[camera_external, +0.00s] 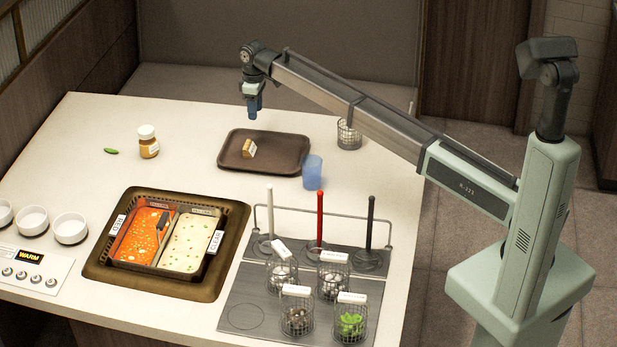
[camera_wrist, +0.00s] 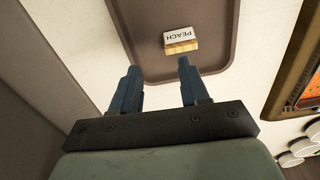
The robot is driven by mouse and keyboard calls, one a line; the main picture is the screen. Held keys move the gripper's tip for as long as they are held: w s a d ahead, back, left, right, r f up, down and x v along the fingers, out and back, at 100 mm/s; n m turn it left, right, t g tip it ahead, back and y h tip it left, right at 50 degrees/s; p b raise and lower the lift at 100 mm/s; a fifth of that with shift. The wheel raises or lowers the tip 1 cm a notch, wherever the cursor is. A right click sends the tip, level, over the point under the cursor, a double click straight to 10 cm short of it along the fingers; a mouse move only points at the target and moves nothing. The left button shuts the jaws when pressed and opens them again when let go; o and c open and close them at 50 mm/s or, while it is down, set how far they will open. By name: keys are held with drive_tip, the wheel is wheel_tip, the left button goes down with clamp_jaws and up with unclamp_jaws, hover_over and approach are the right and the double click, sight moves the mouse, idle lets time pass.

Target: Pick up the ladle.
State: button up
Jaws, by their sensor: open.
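I cannot clearly make out a ladle. Three long upright handles, white (camera_external: 270,210), red (camera_external: 320,215) and black (camera_external: 370,222), stand at a wire rail on a dark panel; their round lower ends are too small to identify. A small dark piece (camera_external: 163,219) shows at the divider of the sauce wells, partly over the orange sauce; I cannot tell what it is. My gripper (camera_external: 254,106) is open and empty above the counter, just behind the brown tray (camera_external: 228,160). In the wrist view, its two blue fingers (camera_wrist: 158,67) are apart, with the tray beyond them.
A block labelled PEACH (camera_wrist: 181,41) lies on the tray. A blue cup (camera_external: 312,172) stands at the tray's right corner. A jar (camera_external: 148,142) and white bowls (camera_external: 70,229) are to the left. Wire baskets (camera_external: 297,314) stand at the front. The counter's back left is mostly clear.

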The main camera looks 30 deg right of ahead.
drive_tip(key=w+d+r+m, duration=0.1)
drive_tip(key=d+r, duration=0.1)
drive_tip(key=d, duration=0.8)
drive_tip(key=w+d+r+m, duration=0.1)
drive_tip(key=d+r, duration=0.1)
drive_tip(key=d, duration=0.8)
drive_tip(key=s+d+r+m+t, duration=0.1)
drive_tip(key=s+d, duration=0.2)
drive_tip(key=d, duration=0.5)
drive_tip(key=s+d+r+m, duration=0.1)
drive_tip(key=s+d+r, duration=0.15)
drive_tip(key=d, duration=0.65)
drive_tip(key=s+d+r, duration=0.1)
drive_tip(key=s+d, duration=0.8)
drive_tip(key=s, duration=0.1)
drive_tip(key=s+n, duration=0.3)
drive_tip(key=s+a+n, duration=0.1)
drive_tip(key=s+n, duration=0.6)
drive_tip(key=shift+s+a+f, duration=0.25)
drive_tip(key=shift+s+a, duration=0.1)
drive_tip(key=shift+s, duration=0.05)
drive_tip(key=n, duration=0.7)
drive_tip(key=f, duration=0.8)
drive_tip(key=shift+w+a+f, duration=0.2)
drive_tip(key=shift+w+a, duration=0.05)
drive_tip(key=shift+w, duration=0.15)
drive_tip(key=shift+f, duration=2.7)
drive_tip(key=shift+c, duration=0.3)
